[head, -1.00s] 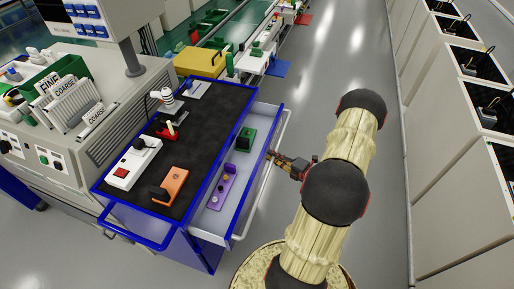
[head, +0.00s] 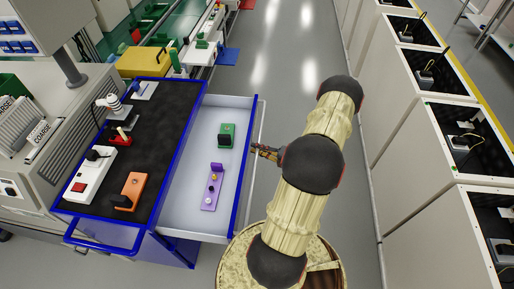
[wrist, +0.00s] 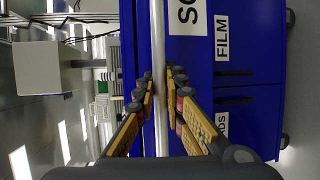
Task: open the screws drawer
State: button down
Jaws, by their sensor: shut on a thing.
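The screws drawer (head: 187,190) stands well out of the blue cabinet (head: 172,243) in the head view. Its label, partly cut off and starting with "SC" (wrist: 186,16), shows on the blue front in the wrist view. The long pale handle bar (wrist: 158,50) runs between my fingers. My gripper (wrist: 160,90) is shut on this bar. In the head view my gripper (head: 266,152) is at the drawer's right side, partly hidden by my arm. A green item (head: 226,136) and a purple item with small knobs (head: 212,188) lie in the drawer.
The black cabinet top holds an orange block (head: 133,187), a white power strip (head: 90,176) and other items. Lower fronts labelled "FILM" (wrist: 222,38) and one ending in "DS" (wrist: 222,125) show in the wrist view. Grey units (head: 440,130) line the right. The aisle floor (head: 290,60) is clear.

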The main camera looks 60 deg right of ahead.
jog(key=shift+f, duration=0.1)
jog(key=c, duration=2.1)
grip_release()
jog(key=shift+c, duration=0.2)
jog(key=s+r, duration=0.2)
jog(key=s, duration=0.9)
jog(key=shift+s, duration=0.4)
jog(key=shift+r, duration=0.1)
